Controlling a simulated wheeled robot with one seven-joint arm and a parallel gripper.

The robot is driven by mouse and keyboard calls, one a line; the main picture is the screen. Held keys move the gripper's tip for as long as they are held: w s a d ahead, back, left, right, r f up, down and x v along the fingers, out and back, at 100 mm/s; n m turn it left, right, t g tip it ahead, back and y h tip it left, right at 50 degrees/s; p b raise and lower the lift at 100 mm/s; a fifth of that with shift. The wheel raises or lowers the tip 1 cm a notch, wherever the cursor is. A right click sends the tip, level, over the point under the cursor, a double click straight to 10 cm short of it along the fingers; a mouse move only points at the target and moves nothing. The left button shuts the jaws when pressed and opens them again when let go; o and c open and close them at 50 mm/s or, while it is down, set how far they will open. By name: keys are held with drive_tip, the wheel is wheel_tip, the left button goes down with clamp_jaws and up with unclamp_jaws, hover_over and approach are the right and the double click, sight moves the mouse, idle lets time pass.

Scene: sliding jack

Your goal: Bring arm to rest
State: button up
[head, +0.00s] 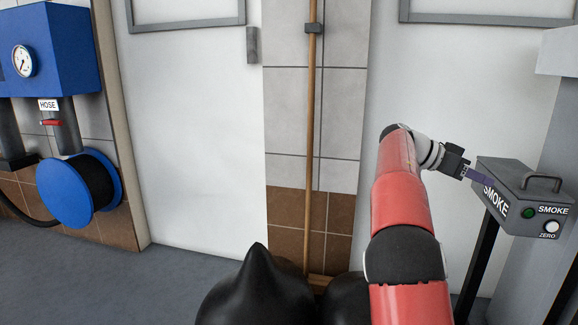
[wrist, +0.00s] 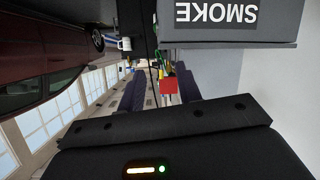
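My arm (head: 400,195), red and white with dark joints, reaches up and forward on the right side of the head view. Its end bends right, where my gripper (head: 478,176) is beside the grey SMOKE box (head: 512,176). In the head view the fingers overlap the box's left edge; I cannot tell whether they touch it. In the wrist view my gripper (wrist: 161,88) has its two dark blue fingers apart. A small red block shape (wrist: 168,86) shows between them, apparently beyond, and nothing is visibly gripped. The wrist view is upside down, with the SMOKE box (wrist: 275,32) at upper right.
A wooden pole (head: 311,130) stands upright against the tiled wall strip. A blue gauge box (head: 75,50) and hose reel (head: 60,195) are at left. A grey pillar (head: 555,130) stands behind the SMOKE box. The wrist view shows a dark red car (wrist: 40,60).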

drive_tip(key=s+a+f+n+t+y+p, duration=0.2)
drive_tip(key=s+a+n, duration=0.4)
drive_tip(key=s+a, duration=0.3)
drive_tip(key=s+a+f+n+t+y+p, duration=0.3)
drive_tip(key=s+a+n+y, duration=0.3)
drive_tip(key=s+a, duration=0.3)
drive_tip(key=s+a+f+n+t+y+p, duration=0.2)
drive_tip(key=s+a, duration=0.7)
drive_tip(key=s, duration=0.6)
wheel_tip(320, 180, down, 3)
drive_tip(key=n+t+y, duration=0.1)
drive_tip(key=n+y, duration=0.2)
drive_tip(key=n, duration=0.1)
drive_tip(key=shift+a+r+y+p, duration=0.15)
drive_tip(key=shift+a+y+p, duration=0.15)
drive_tip(key=shift+a+p, duration=0.1)
drive_tip(key=shift+d, duration=0.2)
